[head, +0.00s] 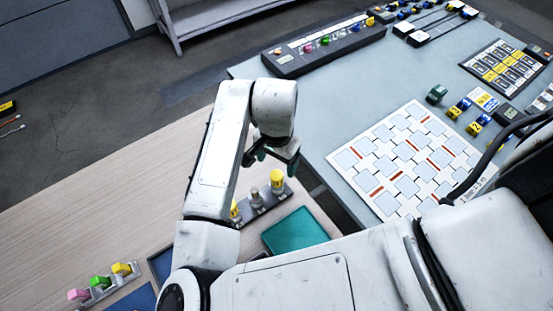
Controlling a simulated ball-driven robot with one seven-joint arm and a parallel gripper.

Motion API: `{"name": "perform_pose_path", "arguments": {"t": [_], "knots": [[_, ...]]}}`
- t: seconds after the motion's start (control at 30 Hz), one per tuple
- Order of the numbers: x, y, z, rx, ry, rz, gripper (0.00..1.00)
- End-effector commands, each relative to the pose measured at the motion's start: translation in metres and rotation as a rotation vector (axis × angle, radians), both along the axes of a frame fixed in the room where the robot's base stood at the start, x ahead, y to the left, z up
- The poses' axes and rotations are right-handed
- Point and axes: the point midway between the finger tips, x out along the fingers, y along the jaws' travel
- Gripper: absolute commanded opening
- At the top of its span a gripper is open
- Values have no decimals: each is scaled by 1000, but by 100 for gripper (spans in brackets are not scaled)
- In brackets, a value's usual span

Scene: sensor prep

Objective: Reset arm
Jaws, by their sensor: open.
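My white arm rises from the bottom of the head view and bends over the gap between two tables. My gripper (273,157) hangs at its end with dark fingers, open and apparently empty. It is above and behind a grey rack (256,213) holding yellow-topped cylindrical pieces, one partly hidden by my arm. I cannot tell whether the fingers touch anything. A teal pad or tray (296,231) lies just in front of the rack, its lower part hidden by my body.
The wooden table (90,215) has a clear area at left and a rack (108,288) with pink, green and yellow pieces. The grey-blue table (330,125) carries a white patterned board (408,157), a dark rack (325,47) and small blue and yellow blocks. A shelf stands behind.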

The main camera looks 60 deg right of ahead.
Motion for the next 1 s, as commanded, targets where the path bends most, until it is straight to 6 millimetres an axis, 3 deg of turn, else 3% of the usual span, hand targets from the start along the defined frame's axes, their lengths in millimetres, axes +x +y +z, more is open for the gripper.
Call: {"name": "perform_pose_path", "arguments": {"t": [0.1,0.73,0.87,1.0], "knots": [[0,0,8,0,0,0,79],[0,0,8,0,0,0,79],[3,-23,16,-54,-25,10,79],[11,-74,40,-187,-82,61,79]]}}
